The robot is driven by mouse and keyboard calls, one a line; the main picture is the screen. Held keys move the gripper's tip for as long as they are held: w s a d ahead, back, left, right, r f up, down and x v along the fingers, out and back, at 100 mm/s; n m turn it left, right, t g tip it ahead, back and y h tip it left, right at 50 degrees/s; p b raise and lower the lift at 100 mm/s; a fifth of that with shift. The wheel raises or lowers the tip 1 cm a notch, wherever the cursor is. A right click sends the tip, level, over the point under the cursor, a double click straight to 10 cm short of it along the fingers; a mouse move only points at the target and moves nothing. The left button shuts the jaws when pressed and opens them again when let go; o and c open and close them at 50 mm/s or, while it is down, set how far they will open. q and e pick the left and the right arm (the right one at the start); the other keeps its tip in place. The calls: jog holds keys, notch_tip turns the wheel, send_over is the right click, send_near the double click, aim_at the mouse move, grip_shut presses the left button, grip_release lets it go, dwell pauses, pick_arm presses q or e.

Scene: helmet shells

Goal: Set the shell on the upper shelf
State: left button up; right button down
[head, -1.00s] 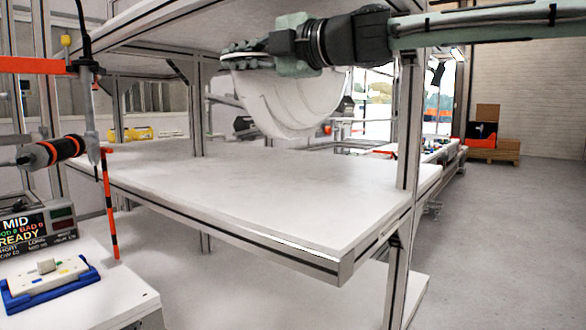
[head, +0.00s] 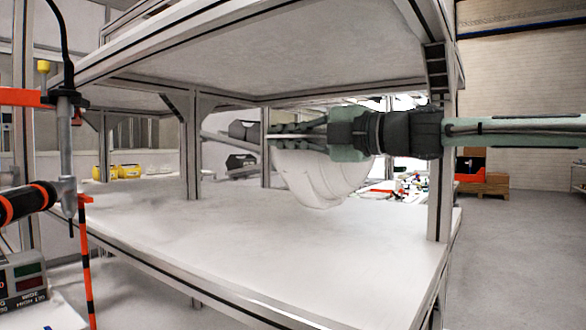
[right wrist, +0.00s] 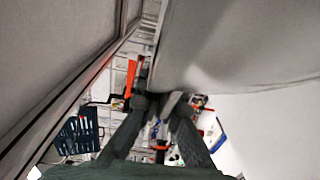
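The white, curved helmet shell (head: 322,182) hangs below my right gripper (head: 285,137), between two boards of the shelf rack. My right gripper comes in from the right and its fingers are closed at the shell's top edge. In the right wrist view the fingers (right wrist: 160,98) converge beside the shell's pale surface (right wrist: 240,45). The shell is over the white shelf board (head: 250,235); I cannot tell whether its lower edge touches it. Another board (head: 270,70) is overhead. My left gripper is not in view.
A metal upright (head: 440,190) stands at the rack's right corner, with my right arm crossing in front of it. The front part of the white board is clear. Yellow items (head: 125,171) lie behind at left. An orange-black tool (head: 28,202) hangs at the left edge.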

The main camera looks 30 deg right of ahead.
jog(key=f, duration=0.1)
jog(key=d+f, duration=0.1)
jog(key=f, duration=0.1)
jog(key=f+b, duration=0.1)
jog(key=f, duration=0.1)
jog(key=shift+s+d, duration=0.15)
jog(key=shift+s, duration=0.15)
jog(key=c, duration=2.2)
grip_release()
jog(key=shift+f, duration=0.15)
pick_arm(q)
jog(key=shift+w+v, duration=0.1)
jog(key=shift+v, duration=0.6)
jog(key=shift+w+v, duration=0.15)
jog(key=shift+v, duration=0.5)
pick_arm(e)
jog(key=o, duration=0.5)
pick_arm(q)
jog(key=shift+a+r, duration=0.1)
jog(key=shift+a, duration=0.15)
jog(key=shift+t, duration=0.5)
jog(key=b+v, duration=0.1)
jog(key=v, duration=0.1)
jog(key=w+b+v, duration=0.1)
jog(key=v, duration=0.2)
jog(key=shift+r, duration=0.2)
pick_arm(e)
jog(key=v, duration=1.2)
jog(key=shift+r, duration=0.3)
